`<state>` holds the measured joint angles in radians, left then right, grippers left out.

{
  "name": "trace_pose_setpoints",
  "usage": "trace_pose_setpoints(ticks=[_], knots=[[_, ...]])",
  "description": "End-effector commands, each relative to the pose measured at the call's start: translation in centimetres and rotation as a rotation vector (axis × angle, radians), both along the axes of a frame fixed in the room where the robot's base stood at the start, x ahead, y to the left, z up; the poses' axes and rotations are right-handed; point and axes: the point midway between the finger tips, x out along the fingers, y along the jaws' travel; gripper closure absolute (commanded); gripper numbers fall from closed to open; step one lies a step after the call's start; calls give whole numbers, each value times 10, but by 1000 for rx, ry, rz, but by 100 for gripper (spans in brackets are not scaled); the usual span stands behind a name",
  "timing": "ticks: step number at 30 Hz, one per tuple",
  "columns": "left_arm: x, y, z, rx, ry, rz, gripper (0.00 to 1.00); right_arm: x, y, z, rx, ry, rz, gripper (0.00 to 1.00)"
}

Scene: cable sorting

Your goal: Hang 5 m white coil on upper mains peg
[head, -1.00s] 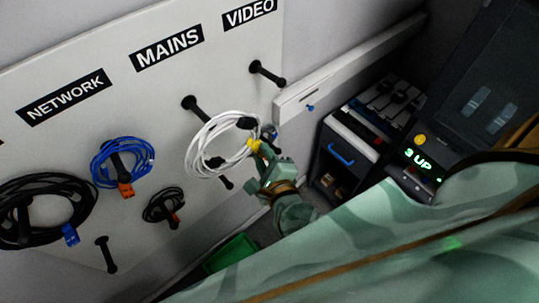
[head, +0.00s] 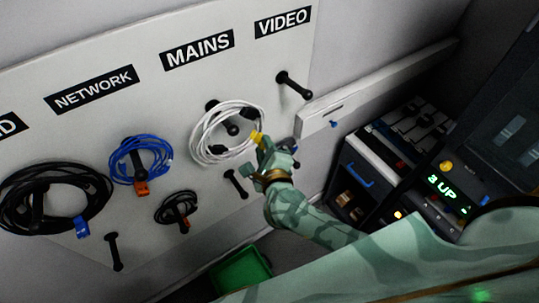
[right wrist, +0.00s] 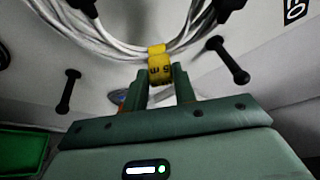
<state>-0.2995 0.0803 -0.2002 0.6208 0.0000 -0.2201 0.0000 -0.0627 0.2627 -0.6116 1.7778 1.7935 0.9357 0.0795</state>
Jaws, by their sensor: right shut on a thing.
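The white coil (head: 203,137) hangs in front of the board under the MAINS label (head: 197,50). My right gripper (head: 262,145) is shut on its yellow tag (head: 257,138) at the coil's right side. The right wrist view shows the tag (right wrist: 160,66), marked 5 m, between the fingertips (right wrist: 160,88), with white strands (right wrist: 120,46) above. The upper mains peg's black tip (head: 232,129) shows inside the loop, and its base shows at the coil's upper edge. The peg appears to pass through the loop; exact depth is unclear. My left gripper is out of view.
An empty lower mains peg (head: 236,184) stands below the coil, and an empty video peg (head: 294,85) is at upper right. Blue (head: 140,160) and black (head: 60,200) coils hang at left. A green bin (head: 240,272) is on the floor.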

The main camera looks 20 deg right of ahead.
Motion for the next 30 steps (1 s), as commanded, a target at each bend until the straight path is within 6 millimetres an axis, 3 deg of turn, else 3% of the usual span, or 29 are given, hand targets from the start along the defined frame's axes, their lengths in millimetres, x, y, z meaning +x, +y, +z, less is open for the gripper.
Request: trace_pose_setpoints(ticks=[22,30], knots=[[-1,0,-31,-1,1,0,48,60,12,-8,1,-4,0,100],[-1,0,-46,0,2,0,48,63,12,-30,2,-2,0,100]])
